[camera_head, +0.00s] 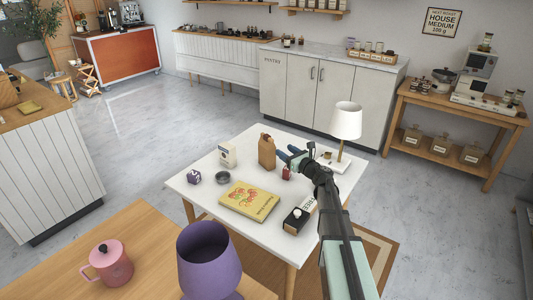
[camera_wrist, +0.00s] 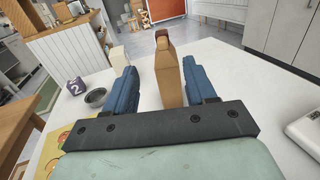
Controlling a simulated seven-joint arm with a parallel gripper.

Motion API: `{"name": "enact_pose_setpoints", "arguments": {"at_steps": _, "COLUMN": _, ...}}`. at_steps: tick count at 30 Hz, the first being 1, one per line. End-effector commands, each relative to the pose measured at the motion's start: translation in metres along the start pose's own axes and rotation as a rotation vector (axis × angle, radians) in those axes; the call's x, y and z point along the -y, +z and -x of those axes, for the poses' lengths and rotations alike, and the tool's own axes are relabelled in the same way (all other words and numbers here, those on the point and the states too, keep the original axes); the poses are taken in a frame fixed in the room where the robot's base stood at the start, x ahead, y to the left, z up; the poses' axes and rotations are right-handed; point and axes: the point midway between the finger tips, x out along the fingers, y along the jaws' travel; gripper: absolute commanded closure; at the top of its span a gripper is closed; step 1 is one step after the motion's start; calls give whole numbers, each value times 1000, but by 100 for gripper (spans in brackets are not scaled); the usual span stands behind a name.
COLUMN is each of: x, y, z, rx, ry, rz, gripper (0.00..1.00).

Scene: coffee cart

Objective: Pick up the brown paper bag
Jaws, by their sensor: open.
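The brown paper bag (camera_head: 267,152) stands upright near the back edge of the white table, with its top narrowed. In the wrist view the bag (camera_wrist: 169,75) rises beyond and between my two blue fingers, nearer the right finger. My gripper (camera_head: 286,153) is open and sits just right of the bag in the head view. In the wrist view my gripper (camera_wrist: 160,85) has empty space to the left of the bag. I cannot tell whether a finger touches the bag.
On the white table (camera_head: 205,208) are a yellow book (camera_head: 249,201), a purple block (camera_head: 194,177), a metal bowl (camera_head: 222,178), a white carton (camera_head: 227,155), a dark box (camera_head: 299,215) and a lamp (camera_head: 346,122). A small red bottle (camera_head: 286,173) stands close to my gripper.

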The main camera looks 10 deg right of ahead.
Motion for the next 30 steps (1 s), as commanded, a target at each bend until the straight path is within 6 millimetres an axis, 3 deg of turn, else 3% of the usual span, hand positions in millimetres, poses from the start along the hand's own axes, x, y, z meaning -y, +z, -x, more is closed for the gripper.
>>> {"name": "enact_pose_setpoints", "arguments": {"at_steps": 2, "x": 0, "y": 0, "z": 0, "rx": 0, "ry": 0, "rz": 0, "gripper": 36}}
{"name": "enact_pose_setpoints", "arguments": {"at_steps": 13, "x": 0, "y": 0, "z": 0, "rx": 0, "ry": 0, "rz": 0, "gripper": 1}}
{"name": "enact_pose_setpoints", "arguments": {"at_steps": 23, "x": -9, "y": 0, "z": -6, "rx": 0, "ry": 12, "rz": 0, "gripper": 0}}
{"name": "enact_pose_setpoints", "arguments": {"at_steps": 26, "x": -29, "y": 20, "z": -20, "rx": 18, "ry": 42, "rz": 14, "gripper": 0}}
{"name": "enact_pose_setpoints", "arguments": {"at_steps": 30, "x": -50, "y": 62, "z": -51, "rx": 58, "ry": 82, "rz": 46, "gripper": 0}}
